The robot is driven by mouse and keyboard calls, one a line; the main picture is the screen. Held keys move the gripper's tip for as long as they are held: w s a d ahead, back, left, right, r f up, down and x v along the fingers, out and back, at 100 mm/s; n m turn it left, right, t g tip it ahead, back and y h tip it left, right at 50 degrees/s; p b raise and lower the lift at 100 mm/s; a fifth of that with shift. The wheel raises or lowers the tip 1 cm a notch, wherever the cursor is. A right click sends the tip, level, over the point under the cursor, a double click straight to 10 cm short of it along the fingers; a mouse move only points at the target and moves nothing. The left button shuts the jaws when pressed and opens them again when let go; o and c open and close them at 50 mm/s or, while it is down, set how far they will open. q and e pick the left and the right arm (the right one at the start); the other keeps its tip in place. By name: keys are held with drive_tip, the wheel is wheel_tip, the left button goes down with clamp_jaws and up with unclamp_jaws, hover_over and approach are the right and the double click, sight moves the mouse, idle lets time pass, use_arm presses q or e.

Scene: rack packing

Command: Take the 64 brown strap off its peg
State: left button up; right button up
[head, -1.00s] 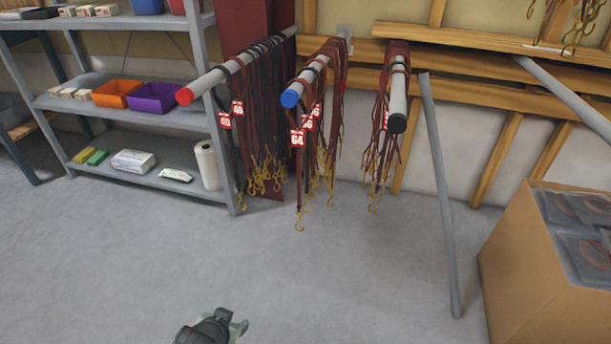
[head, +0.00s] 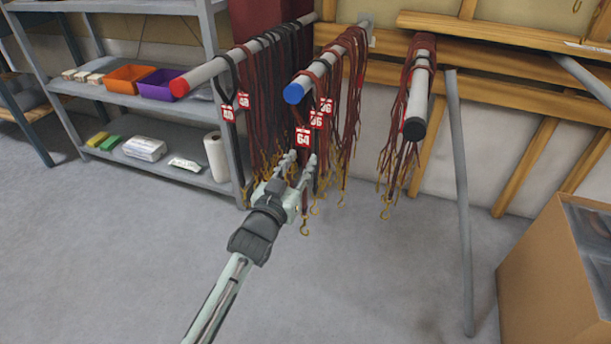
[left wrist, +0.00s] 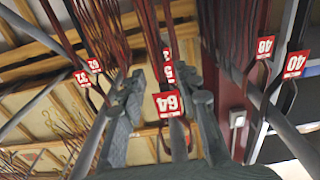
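The 64 brown strap hangs from the front of the blue-capped peg (head: 293,93), with its red 64 tag (head: 303,137) facing me and a brass hook (head: 304,228) at its lower end. My left gripper (head: 299,160) is open just below the tag, its fingers pointing up towards the hanging straps. In the left wrist view the 64 tag (left wrist: 168,104) shows between the two spread fingers (left wrist: 164,100). The strap is not pinched; whether a finger touches it I cannot tell. My right gripper is not in view.
Other tagged straps (head: 350,75) hang close behind on the same peg. A red-capped peg (head: 180,87) with dark straps is to the left, a black-capped peg (head: 415,128) to the right. A shelf (head: 120,95) stands left, a cardboard box (head: 550,270) right.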

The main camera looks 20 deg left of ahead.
sight(304, 157)
use_arm(q)
drive_tip(key=shift+w+f, duration=0.2)
drive_tip(key=shift+w, duration=1.65)
clamp_jaws()
